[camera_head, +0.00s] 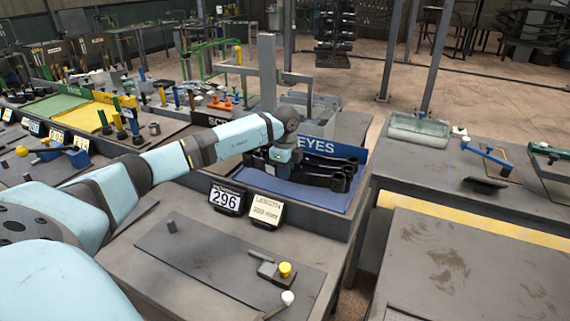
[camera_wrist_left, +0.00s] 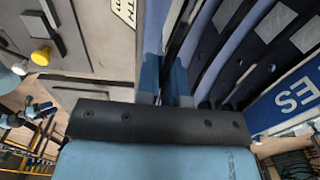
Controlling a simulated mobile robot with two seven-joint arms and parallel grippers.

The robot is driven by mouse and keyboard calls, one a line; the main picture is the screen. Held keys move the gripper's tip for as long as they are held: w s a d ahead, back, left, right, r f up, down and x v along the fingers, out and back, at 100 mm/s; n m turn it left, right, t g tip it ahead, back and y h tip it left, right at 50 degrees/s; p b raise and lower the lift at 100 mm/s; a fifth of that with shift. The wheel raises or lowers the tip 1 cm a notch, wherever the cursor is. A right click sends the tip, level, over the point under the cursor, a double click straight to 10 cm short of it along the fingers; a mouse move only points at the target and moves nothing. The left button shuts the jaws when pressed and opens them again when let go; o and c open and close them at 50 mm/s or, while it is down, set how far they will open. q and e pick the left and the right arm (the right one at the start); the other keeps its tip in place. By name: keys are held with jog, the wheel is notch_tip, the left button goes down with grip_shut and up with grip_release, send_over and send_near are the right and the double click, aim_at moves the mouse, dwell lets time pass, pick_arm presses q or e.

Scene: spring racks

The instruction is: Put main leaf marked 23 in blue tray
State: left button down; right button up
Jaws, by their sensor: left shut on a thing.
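The blue tray (camera_head: 300,192) stands at the centre of the head view, with a blue "EYES" sign (camera_head: 325,148) at its back. Several dark leaves with rolled ends (camera_head: 340,180) lie in it. My left gripper (camera_head: 283,166) is over the tray's left part. In the left wrist view its blue fingers (camera_wrist_left: 166,85) are shut on a dark, narrow leaf (camera_wrist_left: 180,32), with other dark leaves (camera_wrist_left: 235,60) close beside it on the right. I cannot read the number 23 on any leaf. My right gripper is in neither view.
A "296" display (camera_head: 226,198) and a "LENGTH" card (camera_head: 266,209) stand before the tray. A grey plate with a yellow-knobbed fixture (camera_head: 285,269) lies on the front bench. Green and yellow trays (camera_head: 85,118) are at left. A grey post (camera_head: 267,75) rises behind.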

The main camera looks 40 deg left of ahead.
pick_arm(q)
jog(key=shift+f, duration=1.95)
jog(key=c, duration=1.5)
grip_release()
jog(key=shift+f, duration=0.15)
jog(key=shift+c, duration=0.2)
jog(key=o, duration=0.3)
jog(key=shift+s, duration=0.1)
notch_tip(320, 180, up, 12)
jog(key=shift+r+b, duration=0.2)
jog(key=shift+b, duration=0.25)
